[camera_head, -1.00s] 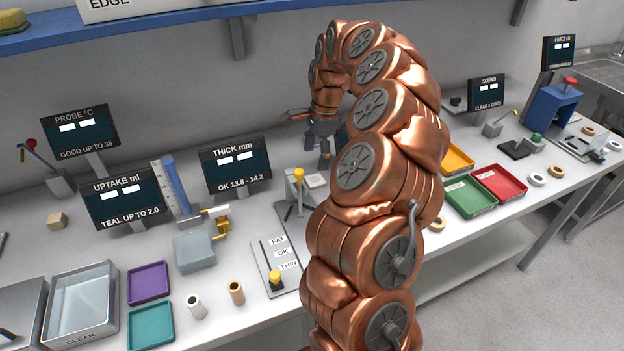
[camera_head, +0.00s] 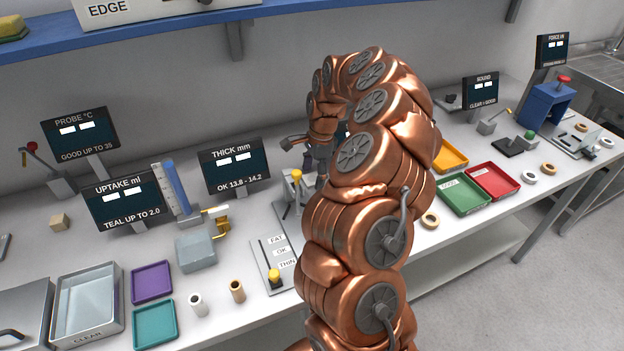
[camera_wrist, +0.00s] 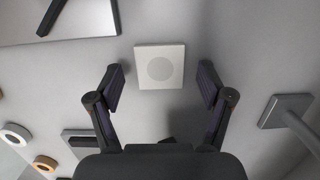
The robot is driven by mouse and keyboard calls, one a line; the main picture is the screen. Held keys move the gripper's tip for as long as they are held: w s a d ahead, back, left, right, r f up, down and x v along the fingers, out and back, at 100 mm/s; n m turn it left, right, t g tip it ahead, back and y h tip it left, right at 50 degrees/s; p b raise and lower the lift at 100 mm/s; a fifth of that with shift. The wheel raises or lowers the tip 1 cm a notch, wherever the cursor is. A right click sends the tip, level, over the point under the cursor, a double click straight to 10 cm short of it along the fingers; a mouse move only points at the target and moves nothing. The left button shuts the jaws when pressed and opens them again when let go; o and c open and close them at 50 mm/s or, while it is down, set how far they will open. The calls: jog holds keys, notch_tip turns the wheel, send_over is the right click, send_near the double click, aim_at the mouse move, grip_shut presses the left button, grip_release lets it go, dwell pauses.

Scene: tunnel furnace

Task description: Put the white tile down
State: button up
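The white tile (camera_wrist: 160,66) is square with a faint round mark on its face. In the wrist view it is ahead of and between the two fingers of my gripper (camera_wrist: 162,84). The fingers are spread wide, with a visible gap on each side of the tile, so they do not touch it. The tile seems to rest on a grey surface, with a shadow along its near edge. In the head view my gripper (camera_head: 314,160) is low behind the thickness station, partly hidden by my arm. I cannot make out the tile there.
The thickness display (camera_head: 234,166) stands left of my gripper. The FAT/OK/THIN board (camera_head: 270,262) lies in front. A green tray (camera_head: 463,194) and a red tray (camera_head: 493,181) are on the right. The wrist view shows a post on a plate (camera_wrist: 287,111) and rings (camera_wrist: 15,134) at the sides.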

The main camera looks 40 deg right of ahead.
aim_at(311, 180)
jog(key=c, duration=1.2)
jog(key=shift+r+b, duration=0.85)
jog(key=shift+r, duration=0.75)
jog(key=shift+s+r, duration=0.15)
jog(key=s+a+b, duration=0.1)
jog(key=s+a, duration=0.1)
jog(key=s, duration=0.2)
jog(key=s+a+r+b, duration=0.1)
jog(key=s+a+b, duration=0.1)
jog(key=s, duration=0.3)
jog(key=s+a+b, duration=0.1)
jog(key=s+a, duration=0.2)
jog(key=s, duration=0.2)
jog(key=shift+a+r+b, duration=0.15)
jog(key=shift+r+b, duration=0.1)
jog(key=shift+b, duration=0.1)
